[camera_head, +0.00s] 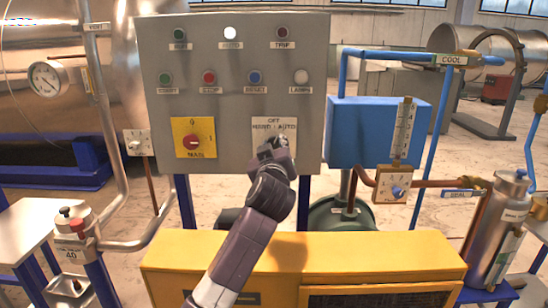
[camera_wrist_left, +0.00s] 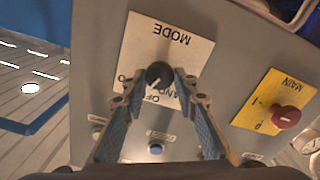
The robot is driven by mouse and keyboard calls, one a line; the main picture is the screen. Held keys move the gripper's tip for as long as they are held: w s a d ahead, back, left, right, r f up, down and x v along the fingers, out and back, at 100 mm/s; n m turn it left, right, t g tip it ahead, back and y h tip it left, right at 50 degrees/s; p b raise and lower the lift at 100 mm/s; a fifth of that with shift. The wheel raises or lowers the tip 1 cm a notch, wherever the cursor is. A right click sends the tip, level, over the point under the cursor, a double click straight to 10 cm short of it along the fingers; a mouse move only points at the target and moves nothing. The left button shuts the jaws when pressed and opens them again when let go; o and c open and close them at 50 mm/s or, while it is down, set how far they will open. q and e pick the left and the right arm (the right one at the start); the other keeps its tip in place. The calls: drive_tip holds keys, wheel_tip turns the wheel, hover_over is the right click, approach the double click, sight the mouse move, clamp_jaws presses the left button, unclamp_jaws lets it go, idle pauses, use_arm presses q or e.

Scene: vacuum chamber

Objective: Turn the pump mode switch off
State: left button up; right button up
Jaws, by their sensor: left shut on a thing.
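The pump mode switch is a round black knob (camera_wrist_left: 159,72) with a pale pointer mark, on a white plate (camera_wrist_left: 178,45) lettered MODE, OFF, HAND and AUTO. The wrist view shows it upside down. The mark looks slanted to the lower left; I cannot tell surely which word it meets. In the head view the plate (camera_head: 284,126) is on the grey control panel (camera_head: 232,95), and my gripper mostly hides the knob. My left gripper (camera_head: 273,150) is at the plate. In the wrist view its fingers (camera_wrist_left: 163,80) are shut on the knob from both sides.
A red MAIN switch (camera_head: 195,141) on a yellow plate is left of the mode plate. Several buttons and lamps, including a blue RESET button (camera_head: 254,77), are above. A yellow cabinet (camera_head: 330,255) stands below the panel. A blue box (camera_head: 360,135) is to the right.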

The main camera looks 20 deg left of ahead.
use_arm(q)
drive_tip(key=shift+f+n+b, duration=0.25)
drive_tip(key=shift+n+b, duration=0.65)
drive_tip(key=shift+n, duration=0.3)
drive_tip(key=shift+r+n+b, duration=0.1)
drive_tip(key=shift+n+b, duration=0.45)
drive_tip(key=shift+n, duration=0.45)
drive_tip(key=o, duration=1.1)
drive_tip(key=shift+o, duration=0.2)
drive_tip(key=shift+s+r, duration=0.1)
drive_tip(key=shift+r, duration=0.15)
wheel_tip(320, 180, up, 10)
drive_tip(key=shift+f, duration=0.15)
